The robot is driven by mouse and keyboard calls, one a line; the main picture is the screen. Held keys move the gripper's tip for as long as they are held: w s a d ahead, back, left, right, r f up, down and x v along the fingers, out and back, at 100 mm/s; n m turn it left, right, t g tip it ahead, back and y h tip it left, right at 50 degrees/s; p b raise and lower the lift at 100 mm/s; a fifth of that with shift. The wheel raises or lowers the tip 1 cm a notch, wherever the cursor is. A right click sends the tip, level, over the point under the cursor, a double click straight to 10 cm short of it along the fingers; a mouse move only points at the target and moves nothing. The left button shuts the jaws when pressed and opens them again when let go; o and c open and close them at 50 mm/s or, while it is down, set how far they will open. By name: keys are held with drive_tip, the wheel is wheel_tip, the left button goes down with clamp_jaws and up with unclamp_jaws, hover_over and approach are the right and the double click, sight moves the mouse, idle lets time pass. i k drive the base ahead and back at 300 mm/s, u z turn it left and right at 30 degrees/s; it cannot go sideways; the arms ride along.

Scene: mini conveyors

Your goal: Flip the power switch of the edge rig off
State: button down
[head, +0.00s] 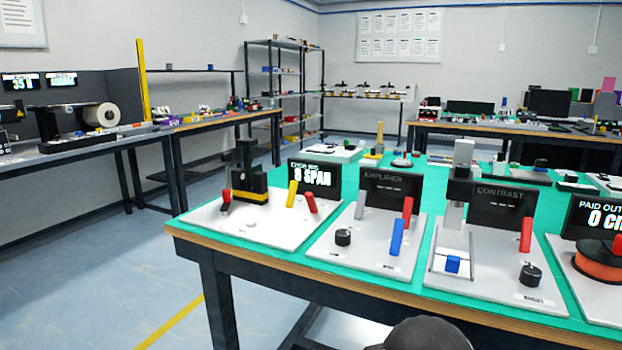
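The leftmost rig on the green-topped table has a white base plate (284,234) and a lit display (314,178). Its small top line is hard to read and may say edge; below it reads something like "8 SPAN". A black-and-yellow device (247,180) stands on the plate. A red lever (226,198) is left of that device, a yellow lever (292,194) and another red lever (310,203) are in front of the display. I cannot tell which is the power switch. My gripper is not in view; a dark rounded part at the bottom edge may be my arm.
Open floor (130,250) lies left of the table. A side bench (80,152) runs along the left.

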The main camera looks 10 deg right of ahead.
sight(310, 197)
drive_tip(key=k, duration=1.25)
drive_tip(key=u, duration=0.3)
drive_tip(key=i, duration=0.85)
drive_tip(key=u, duration=0.15)
